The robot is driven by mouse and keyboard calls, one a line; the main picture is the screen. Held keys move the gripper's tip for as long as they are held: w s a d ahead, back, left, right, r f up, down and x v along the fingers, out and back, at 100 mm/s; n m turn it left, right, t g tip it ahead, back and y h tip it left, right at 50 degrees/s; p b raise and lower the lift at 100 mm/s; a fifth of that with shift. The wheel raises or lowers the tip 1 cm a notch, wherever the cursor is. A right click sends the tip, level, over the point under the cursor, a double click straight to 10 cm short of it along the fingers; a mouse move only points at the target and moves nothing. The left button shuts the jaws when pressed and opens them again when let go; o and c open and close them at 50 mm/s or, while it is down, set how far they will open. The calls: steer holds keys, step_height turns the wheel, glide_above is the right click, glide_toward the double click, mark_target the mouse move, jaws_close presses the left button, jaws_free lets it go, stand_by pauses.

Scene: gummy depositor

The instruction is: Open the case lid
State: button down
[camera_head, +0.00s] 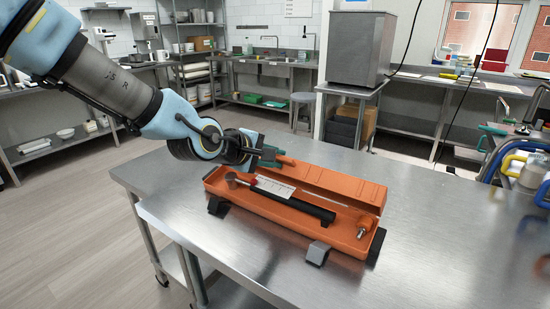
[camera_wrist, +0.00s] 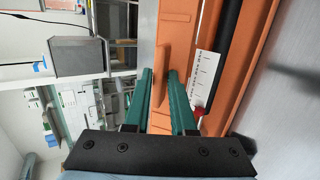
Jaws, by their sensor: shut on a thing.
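The orange case (camera_head: 335,238) lies on the steel table, and its inside shows from above. Its orange lid (camera_head: 345,185) stands raised along the far long side; its exact angle is hard to tell. My gripper (camera_head: 280,158) is at the lid's far left part. In the wrist view its green fingers (camera_wrist: 160,80) are on either side of an orange handle (camera_wrist: 162,62) on the lid and shut on it. Inside the case are a black bar (camera_head: 300,205), a white scale card (camera_head: 272,187), a red-tipped tool and a metal-and-orange piece (camera_head: 363,229).
The steel table (camera_head: 430,240) is clear to the right and in front of the case. Dark clamp feet (camera_head: 318,252) sit at the case's near side. Blue and yellow handled items (camera_head: 520,165) crowd the right edge. A steel cabinet (camera_head: 358,48) stands beyond.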

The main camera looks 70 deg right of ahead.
steer(key=shift+r, duration=0.2)
steer(key=c, duration=0.9)
jaws_free()
steer(key=shift+f, duration=0.1)
steer(key=shift+b+v, duration=0.9)
steer(key=shift+v, duration=4.5)
